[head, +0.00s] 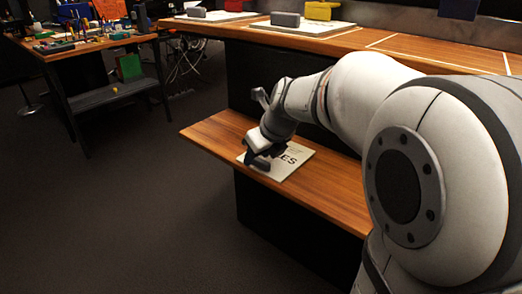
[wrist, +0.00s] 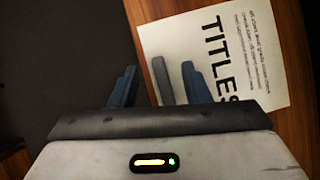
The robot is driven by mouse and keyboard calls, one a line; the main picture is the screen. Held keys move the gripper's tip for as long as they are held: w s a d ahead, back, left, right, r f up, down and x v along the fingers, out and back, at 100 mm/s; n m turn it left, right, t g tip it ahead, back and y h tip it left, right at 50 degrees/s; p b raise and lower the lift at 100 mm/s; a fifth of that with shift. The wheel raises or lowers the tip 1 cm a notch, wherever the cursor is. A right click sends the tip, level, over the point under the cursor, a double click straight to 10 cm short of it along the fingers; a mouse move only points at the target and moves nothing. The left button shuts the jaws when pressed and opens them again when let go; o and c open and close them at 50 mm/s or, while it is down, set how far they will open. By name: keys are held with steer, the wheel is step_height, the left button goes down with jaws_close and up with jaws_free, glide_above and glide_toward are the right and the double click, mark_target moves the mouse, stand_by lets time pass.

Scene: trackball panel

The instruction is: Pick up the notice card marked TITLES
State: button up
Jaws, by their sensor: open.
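The white notice card marked TITLES (wrist: 250,60) lies flat on the lower wooden shelf, its black lettering readable in the wrist view. It also shows in the head view (head: 294,163), partly hidden by my gripper (head: 259,160). A grey upright block (wrist: 162,82) stands at the card's near-left edge in the wrist view. My gripper's two dark blue fingers (wrist: 158,68) are open, one on each side of this block, with visible gaps. I cannot tell how far down the block the fingertips reach.
The lower shelf (head: 335,192) is bare to the right of the card. The higher wooden counter (head: 350,45) behind carries other white cards with grey blocks (head: 285,19) and a yellow bin (head: 320,10). A cluttered workbench (head: 95,42) stands at far left. Open dark floor (head: 120,210) lies in front.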

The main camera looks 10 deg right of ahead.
steer(key=shift+w+a+f, duration=0.1)
steer(key=shift+w+f, duration=0.15)
steer(key=shift+f, duration=0.25)
steer(key=shift+r, duration=0.1)
steer(key=shift+c, duration=0.4)
jaws_close()
